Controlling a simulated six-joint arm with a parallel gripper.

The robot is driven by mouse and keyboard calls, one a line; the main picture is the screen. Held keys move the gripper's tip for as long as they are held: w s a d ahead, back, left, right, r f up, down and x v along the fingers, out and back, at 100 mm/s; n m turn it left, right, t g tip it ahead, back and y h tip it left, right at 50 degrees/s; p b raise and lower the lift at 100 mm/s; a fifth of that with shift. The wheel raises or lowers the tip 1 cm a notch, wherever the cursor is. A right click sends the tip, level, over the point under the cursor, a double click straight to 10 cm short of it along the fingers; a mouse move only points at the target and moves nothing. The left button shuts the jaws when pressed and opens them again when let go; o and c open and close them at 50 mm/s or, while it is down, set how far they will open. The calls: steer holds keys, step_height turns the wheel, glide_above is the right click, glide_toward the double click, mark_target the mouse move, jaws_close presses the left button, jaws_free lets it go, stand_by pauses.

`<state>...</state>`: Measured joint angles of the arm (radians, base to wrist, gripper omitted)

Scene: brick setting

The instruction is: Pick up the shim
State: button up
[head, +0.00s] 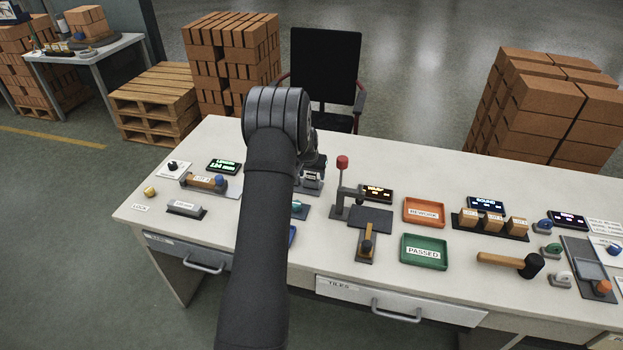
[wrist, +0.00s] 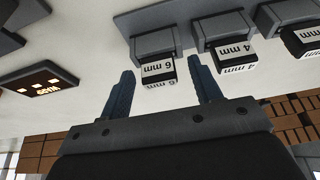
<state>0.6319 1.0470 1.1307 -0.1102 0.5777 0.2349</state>
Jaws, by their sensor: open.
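In the wrist view, a white-and-grey block marked 6 mm (wrist: 158,71), which looks like a shim, sits in a grey holder and shows between the two fingers of my gripper (wrist: 160,78). The fingers are apart, one on each side of it in the picture, and I cannot tell whether they touch it. To its right are a block marked 4 mm (wrist: 236,52) and another, partly cut off, at the edge (wrist: 305,40). In the head view my arm hides most of this spot and the gripper; part of the shim holder (head: 311,180) shows beside it.
The white table (head: 330,285) also bears a red-knobbed lever press (head: 342,163), an orange tray (head: 424,212), a green tray (head: 424,251), a mallet (head: 510,263) and several lit displays. In the wrist view, a display (wrist: 38,88) stands to the left of the fingers.

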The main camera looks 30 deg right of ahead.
mark_target(310, 173)
steer(key=c, duration=1.1)
steer(key=shift+o, duration=0.2)
steer(key=shift+r, duration=0.4)
steer(key=r, duration=0.8)
steer(key=shift+w+a+r, duration=0.1)
steer(key=shift+a+r, duration=0.15)
steer(key=shift+a, duration=0.05)
steer(key=a, duration=1.1)
steer(key=w+a, duration=0.1)
steer(key=a, duration=0.5)
steer(key=shift+a+r, duration=0.25)
steer(key=shift+r, duration=0.1)
